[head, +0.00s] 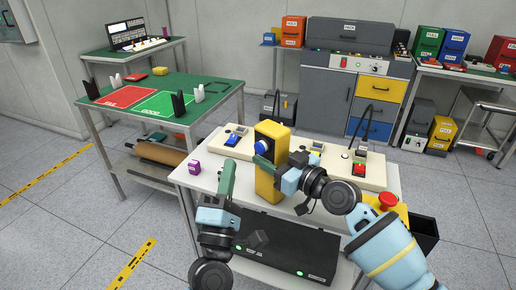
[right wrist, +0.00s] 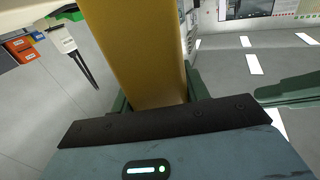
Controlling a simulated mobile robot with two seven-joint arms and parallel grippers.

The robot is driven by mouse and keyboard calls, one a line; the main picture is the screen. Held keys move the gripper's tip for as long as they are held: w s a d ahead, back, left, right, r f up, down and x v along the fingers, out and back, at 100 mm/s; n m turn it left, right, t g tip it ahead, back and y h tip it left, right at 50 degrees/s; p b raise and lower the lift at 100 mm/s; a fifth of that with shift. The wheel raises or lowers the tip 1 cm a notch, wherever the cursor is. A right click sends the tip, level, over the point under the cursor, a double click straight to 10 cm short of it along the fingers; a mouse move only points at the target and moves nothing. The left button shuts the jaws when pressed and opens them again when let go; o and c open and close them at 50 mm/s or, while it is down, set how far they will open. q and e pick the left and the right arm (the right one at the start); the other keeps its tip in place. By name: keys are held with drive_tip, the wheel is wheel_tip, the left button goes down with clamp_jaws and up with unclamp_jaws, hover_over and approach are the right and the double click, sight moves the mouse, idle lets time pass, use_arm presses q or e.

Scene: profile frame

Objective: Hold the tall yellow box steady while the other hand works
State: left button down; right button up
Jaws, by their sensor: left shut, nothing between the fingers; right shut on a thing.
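The tall yellow box (head: 281,142) stands upright on the white table, with a round blue part on its upper face. My right gripper (head: 266,166) comes in from the right and is shut on the box at mid height. In the right wrist view the yellow box (right wrist: 135,50) fills the space between the green fingers. My left gripper (head: 228,168) is shut and empty, pointing up to the left of the box, apart from it. The box's right side is partly hidden by my right gripper.
The white table (head: 203,175) also carries a small purple cube (head: 195,167), a blue-topped device (head: 233,137) and a red-buttoned device (head: 359,168). A red emergency knob (head: 387,200) is at the right edge. A green-topped table (head: 205,112) stands behind left.

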idle(0.3)
drive_tip(key=o, duration=1.3)
